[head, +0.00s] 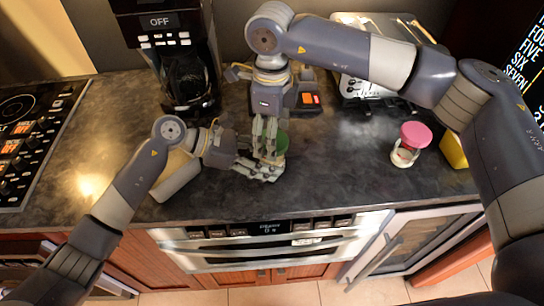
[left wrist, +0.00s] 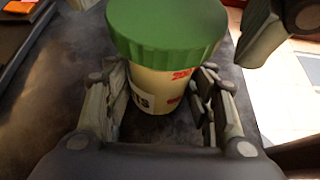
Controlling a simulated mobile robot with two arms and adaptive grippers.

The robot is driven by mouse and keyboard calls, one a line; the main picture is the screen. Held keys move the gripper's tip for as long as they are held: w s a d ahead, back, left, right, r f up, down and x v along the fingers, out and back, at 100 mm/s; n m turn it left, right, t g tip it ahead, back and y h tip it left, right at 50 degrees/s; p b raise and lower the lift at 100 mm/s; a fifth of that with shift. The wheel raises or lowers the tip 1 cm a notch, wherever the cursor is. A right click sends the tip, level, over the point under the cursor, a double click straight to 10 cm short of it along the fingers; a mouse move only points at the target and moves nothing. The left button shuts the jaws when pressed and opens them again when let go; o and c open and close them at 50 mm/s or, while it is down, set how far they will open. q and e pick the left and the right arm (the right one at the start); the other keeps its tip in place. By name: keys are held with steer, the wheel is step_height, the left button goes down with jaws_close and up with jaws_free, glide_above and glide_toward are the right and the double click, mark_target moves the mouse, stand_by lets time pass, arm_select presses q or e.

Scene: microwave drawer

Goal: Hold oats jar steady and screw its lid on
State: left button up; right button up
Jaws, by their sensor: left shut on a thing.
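The oats jar, cream with red print, shows in the left wrist view (left wrist: 152,88) with its green lid (left wrist: 167,28) on top. In the head view the green lid (head: 281,142) shows between the two grippers, and the jar's body is mostly hidden. My left gripper (head: 262,170) has its fingers on both sides of the jar's body and is shut on it; the fingers also show in the left wrist view (left wrist: 160,105). My right gripper (head: 266,138) reaches down from above, its fingers at the lid's left side. Whether they grip the lid is hidden.
A coffee maker (head: 180,60) stands at the back left, and a stovetop (head: 35,130) lies at the far left. A toaster (head: 380,75) is behind my right arm. A pink-lidded jar (head: 408,146) and a yellow object (head: 454,150) stand at the right. The front counter is clear.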

steer(key=n, duration=0.6)
steer(key=shift+n, duration=0.4)
steer(key=n, duration=0.7)
steer(key=c, duration=1.1)
steer(key=shift+o, duration=0.2)
steer(key=m, duration=1.4)
steer(key=o, duration=1.1)
steer(key=shift+c, duration=0.2)
